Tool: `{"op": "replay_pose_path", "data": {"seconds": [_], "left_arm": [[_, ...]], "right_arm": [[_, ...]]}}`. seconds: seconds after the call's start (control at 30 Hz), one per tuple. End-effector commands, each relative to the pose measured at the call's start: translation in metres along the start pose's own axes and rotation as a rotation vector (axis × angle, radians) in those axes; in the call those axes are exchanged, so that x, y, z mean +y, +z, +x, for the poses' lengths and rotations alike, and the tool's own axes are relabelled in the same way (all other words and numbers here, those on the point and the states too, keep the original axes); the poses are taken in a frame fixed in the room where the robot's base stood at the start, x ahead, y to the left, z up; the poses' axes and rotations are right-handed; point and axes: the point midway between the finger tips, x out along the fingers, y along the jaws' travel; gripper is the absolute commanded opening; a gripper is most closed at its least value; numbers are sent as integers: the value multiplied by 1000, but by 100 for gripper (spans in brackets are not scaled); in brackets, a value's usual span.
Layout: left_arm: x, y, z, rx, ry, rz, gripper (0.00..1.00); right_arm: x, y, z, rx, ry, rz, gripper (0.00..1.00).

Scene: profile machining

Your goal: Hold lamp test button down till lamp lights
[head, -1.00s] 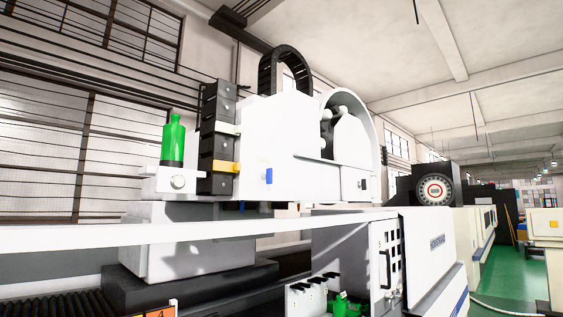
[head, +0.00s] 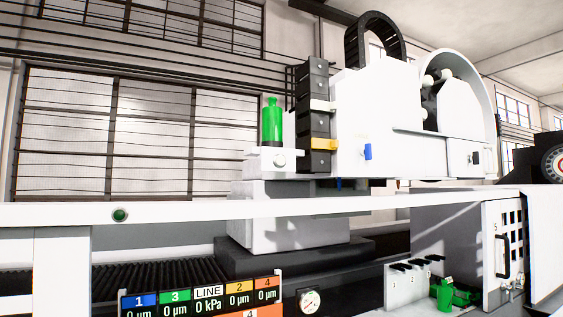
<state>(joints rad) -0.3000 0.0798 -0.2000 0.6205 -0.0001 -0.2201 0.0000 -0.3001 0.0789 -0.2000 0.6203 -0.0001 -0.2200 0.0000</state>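A small round green fitting with a dark rim (head: 120,215) sits on the long white rail (head: 200,213) at the left. I cannot tell whether it is the lamp or the test button. It looks dark green and shows no clear glow. No other button or lamp can be made out with certainty. Neither of my grippers is in view, and nothing touches the fitting.
A display panel (head: 200,297) with coloured numbered fields and a round gauge (head: 309,301) stand below the rail. The white machine (head: 378,120) with a green bottle (head: 272,124) stands behind. Green parts (head: 455,294) lie at the lower right.

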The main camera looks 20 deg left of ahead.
Motion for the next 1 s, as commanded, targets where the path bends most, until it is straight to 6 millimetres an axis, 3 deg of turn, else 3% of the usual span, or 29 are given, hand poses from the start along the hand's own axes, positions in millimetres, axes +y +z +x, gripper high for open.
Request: {"op": "replay_pose_path", "data": {"seconds": [0.13, 0.7, 1.0], "left_arm": [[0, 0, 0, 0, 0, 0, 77], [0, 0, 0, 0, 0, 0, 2], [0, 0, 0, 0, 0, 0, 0]], "right_arm": [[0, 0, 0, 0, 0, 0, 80], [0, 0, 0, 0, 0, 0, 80], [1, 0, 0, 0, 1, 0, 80]]}}
